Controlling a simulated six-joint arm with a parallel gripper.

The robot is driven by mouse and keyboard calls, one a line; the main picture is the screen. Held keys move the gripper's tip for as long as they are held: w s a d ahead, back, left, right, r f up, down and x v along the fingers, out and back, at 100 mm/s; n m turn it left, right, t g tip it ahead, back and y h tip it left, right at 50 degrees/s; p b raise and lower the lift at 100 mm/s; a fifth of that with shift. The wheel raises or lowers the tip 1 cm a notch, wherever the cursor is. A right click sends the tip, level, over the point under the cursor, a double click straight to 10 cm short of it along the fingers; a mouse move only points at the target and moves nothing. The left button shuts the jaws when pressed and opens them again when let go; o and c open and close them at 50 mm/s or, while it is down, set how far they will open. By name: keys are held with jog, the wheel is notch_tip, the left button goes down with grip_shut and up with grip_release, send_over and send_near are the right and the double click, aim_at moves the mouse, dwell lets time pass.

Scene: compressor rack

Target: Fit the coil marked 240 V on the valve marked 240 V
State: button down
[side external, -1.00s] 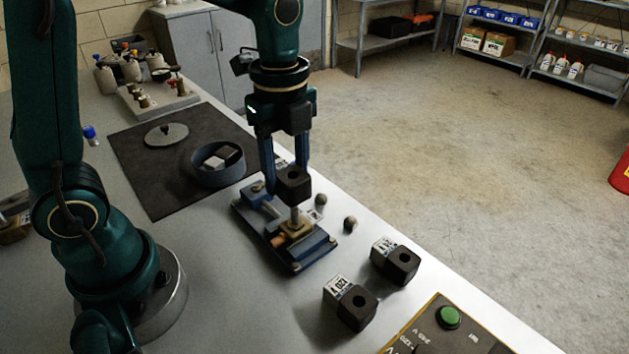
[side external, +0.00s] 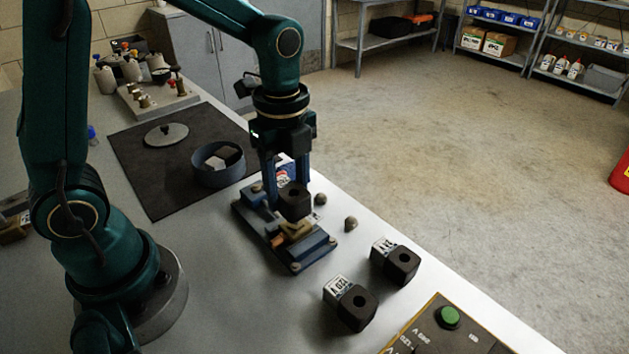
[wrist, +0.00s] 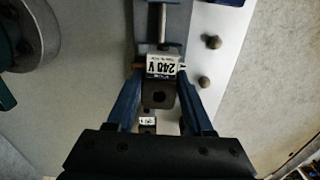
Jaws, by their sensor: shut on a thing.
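My gripper (side external: 290,186) is shut on a dark square coil (side external: 294,203) with a hole through its top. In the wrist view, the coil (wrist: 158,95) sits between the fingers, and its white label appears to read 240 V. Below it is the brass valve (side external: 298,229) on a blue fixture (side external: 315,250). The coil covers the valve's stem in the side view. I cannot tell whether it is fully seated, and I cannot read a valve marking.
Two loose coils lie in front: one labelled 120 V (side external: 352,305), one with an unclear label (side external: 398,262). Two small rounded parts (side external: 320,199) (side external: 350,224) are right of the fixture. A round bowl (side external: 218,178) stands on the dark mat (side external: 150,190). A green-button panel (side external: 449,314) is at front right.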

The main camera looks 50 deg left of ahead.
jog(key=shift+f, duration=0.7)
jog(key=shift+f, duration=0.35)
jog(key=shift+c, duration=1)
grip_release()
jog(key=shift+o, duration=0.3)
jog(key=shift+o, duration=0.7)
jog(key=shift+r, duration=0.1)
jog(key=shift+r, duration=3.4)
